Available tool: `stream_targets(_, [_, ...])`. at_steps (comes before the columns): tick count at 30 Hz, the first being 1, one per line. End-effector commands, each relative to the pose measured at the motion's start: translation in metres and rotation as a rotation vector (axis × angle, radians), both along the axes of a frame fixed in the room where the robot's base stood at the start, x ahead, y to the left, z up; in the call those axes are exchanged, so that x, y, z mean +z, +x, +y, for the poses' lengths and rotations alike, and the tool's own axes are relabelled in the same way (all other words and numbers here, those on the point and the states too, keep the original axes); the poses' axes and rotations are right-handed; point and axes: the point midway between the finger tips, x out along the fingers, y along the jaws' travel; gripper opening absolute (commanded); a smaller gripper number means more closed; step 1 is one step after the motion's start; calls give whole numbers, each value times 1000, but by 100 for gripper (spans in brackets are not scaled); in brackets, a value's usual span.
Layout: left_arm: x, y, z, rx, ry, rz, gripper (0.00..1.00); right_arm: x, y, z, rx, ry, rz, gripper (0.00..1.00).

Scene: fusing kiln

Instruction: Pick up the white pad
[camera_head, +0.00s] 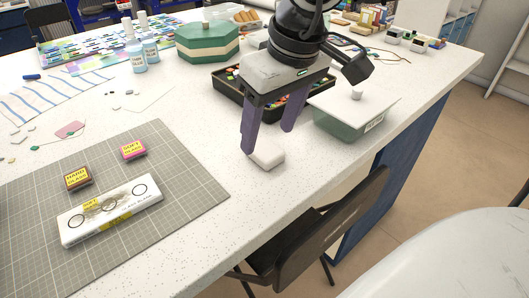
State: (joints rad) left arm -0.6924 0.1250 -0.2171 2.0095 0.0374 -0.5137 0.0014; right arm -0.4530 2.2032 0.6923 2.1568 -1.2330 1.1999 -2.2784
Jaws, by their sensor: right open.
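The white pad (268,158) is a small pale block lying on the speckled white table, right of the grey cutting mat. My right gripper (271,140) comes down from the top with two purple fingers spread apart. One finger is at the pad's left side, and the other is behind it to the right. The fingertips are close to the pad, but I cannot tell whether they touch it. The gripper is open and holds nothing. My left gripper is not in view.
A black tray of coloured pieces (232,95) sits behind the gripper. A green lidded container (340,125) stands close on the right. The grey mat (190,200) holds a white box (110,208) and two small labelled boxes. A black chair (320,240) stands at the table's edge.

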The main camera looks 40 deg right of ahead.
Motion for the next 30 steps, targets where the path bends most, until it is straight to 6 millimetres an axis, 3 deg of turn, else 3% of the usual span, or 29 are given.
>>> stream_targets(9, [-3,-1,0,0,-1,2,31,-42,13,-6,-3,3,4,61])
stream_targets(19, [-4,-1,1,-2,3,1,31,-48,16,-6,-3,3,0,61])
stream_targets(27, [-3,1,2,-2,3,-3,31,-48,16,-6,-3,3,0,17])
stream_targets(30, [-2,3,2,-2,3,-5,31,-48,16,-6,-3,3,0,17])
